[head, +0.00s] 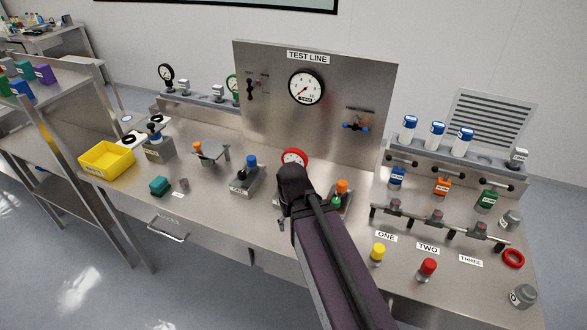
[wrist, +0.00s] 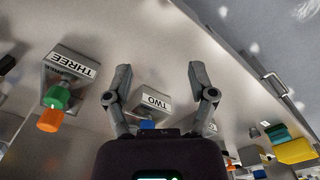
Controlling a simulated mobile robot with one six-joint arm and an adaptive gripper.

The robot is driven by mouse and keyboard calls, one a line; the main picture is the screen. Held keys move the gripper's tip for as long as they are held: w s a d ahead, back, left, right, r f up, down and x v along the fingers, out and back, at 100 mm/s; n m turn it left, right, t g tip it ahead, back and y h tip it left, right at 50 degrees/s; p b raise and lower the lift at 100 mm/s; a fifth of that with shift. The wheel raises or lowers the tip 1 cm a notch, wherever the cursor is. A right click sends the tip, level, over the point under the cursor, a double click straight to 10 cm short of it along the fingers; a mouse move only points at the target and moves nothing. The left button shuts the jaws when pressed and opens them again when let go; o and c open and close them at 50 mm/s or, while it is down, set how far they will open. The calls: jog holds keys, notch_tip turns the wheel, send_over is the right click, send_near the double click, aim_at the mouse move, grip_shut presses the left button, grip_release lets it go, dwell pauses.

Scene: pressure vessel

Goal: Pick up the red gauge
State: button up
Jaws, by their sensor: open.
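The red gauge (head: 293,156) has a red rim and a white dial face. In the head view it is at the foot of the TEST LINE panel, just behind the dark end of my arm, which hides its lower part. I cannot make it out in the wrist view. My gripper (wrist: 160,68) is open in the wrist view, with nothing between its fingers. Its fingers are mostly hidden behind my arm in the head view. A metal stand labelled TWO (wrist: 153,101), with a blue knob, shows between and beyond the fingers.
A stand labelled THREE (wrist: 70,68) bears green and orange parts left of my fingers. The upright TEST LINE panel (head: 345,95) carries a large fixed dial (head: 306,87). A black gauge (head: 166,74) stands on the back-left rack. A yellow bin (head: 106,158) is at left.

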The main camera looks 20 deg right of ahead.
aim_at(294, 159)
jog(key=w+d+r+n+p, duration=0.2)
jog(key=w+r+p, duration=0.3)
jog(key=w, duration=0.3)
jog(key=w+d+r+n+p, duration=0.3)
jog(key=w+r+n+p, duration=0.1)
jog(key=w, duration=0.5)
jog(key=w+d+r+n+p, duration=0.3)
jog(key=w+r+n+p, duration=0.1)
jog(key=w+r+p, duration=0.3)
jog(key=shift+w+r, duration=0.2)
jog(key=shift+w, duration=0.45)
jog(key=shift+f, duration=0.2)
notch_tip(294, 159, down, 8)
jog(key=b, duration=0.8)
jog(key=shift+f+b, duration=0.15)
jog(key=shift+b, duration=0.15)
jog(key=shift+f, duration=0.15)
jog(key=shift+d+f+b, duration=0.15)
jog(key=shift+f+b, duration=2.3)
jog(key=shift+b, duration=0.15)
grip_shut()
